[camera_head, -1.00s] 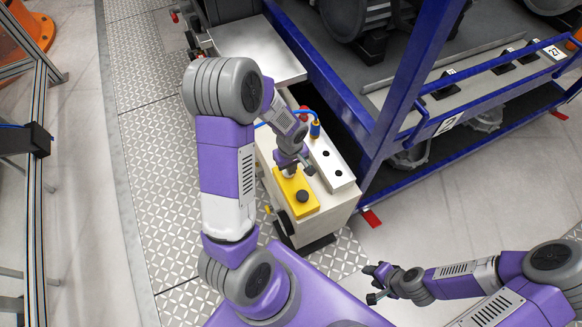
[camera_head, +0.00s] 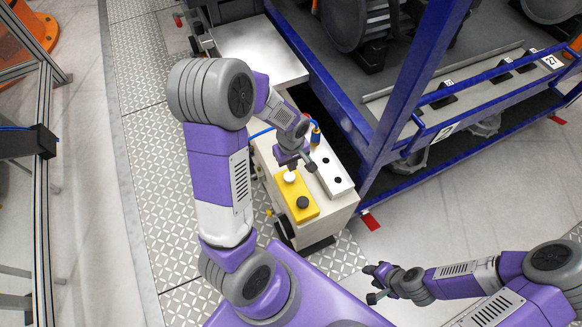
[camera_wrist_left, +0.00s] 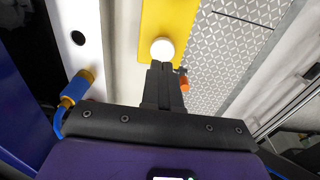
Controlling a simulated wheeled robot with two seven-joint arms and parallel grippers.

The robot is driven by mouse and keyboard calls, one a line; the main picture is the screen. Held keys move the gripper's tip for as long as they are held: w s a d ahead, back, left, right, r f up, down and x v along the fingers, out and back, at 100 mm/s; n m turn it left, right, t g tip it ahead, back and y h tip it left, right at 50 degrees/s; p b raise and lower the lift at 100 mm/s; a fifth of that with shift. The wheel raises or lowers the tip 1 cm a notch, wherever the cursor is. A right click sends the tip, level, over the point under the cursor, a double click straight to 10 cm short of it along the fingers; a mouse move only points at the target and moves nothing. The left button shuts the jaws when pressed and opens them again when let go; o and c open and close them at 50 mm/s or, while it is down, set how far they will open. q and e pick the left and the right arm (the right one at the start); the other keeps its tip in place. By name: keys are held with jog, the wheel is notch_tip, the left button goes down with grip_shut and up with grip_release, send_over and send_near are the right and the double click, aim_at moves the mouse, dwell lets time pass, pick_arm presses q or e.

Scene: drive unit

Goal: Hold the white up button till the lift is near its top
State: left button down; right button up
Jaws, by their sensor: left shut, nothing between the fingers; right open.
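The white up button (camera_head: 290,176) is a round cap on the yellow control box (camera_head: 280,191), beside a black button (camera_head: 302,202). My left gripper (camera_head: 297,164) is shut and empty just above and behind the white button in the head view. In the left wrist view, my shut fingertips (camera_wrist_left: 160,66) point at the white button (camera_wrist_left: 162,48), at its near edge; I cannot tell whether they touch. A flat silver platform (camera_head: 262,52), possibly the lift, is beyond the control cabinet. My right gripper (camera_head: 373,283) is open and empty over the floor at lower right.
A white box (camera_head: 332,174) with dark holes lies right of the yellow box on the cream cabinet (camera_head: 325,212). A blue cable with a yellow-blue plug (camera_head: 315,133) is close to my left gripper. A blue frame (camera_head: 405,100) holding machinery stands right. Floor is clear near my right gripper.

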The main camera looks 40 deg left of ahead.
pick_arm(q)
notch_tip(320, 180, up, 7)
jog(key=p, duration=0.1)
jog(key=shift+p, duration=0.4)
pick_arm(e)
notch_tip(320, 180, up, 2)
jog(key=shift+r, duration=0.15)
pick_arm(q)
jog(key=shift+w+f, duration=0.1)
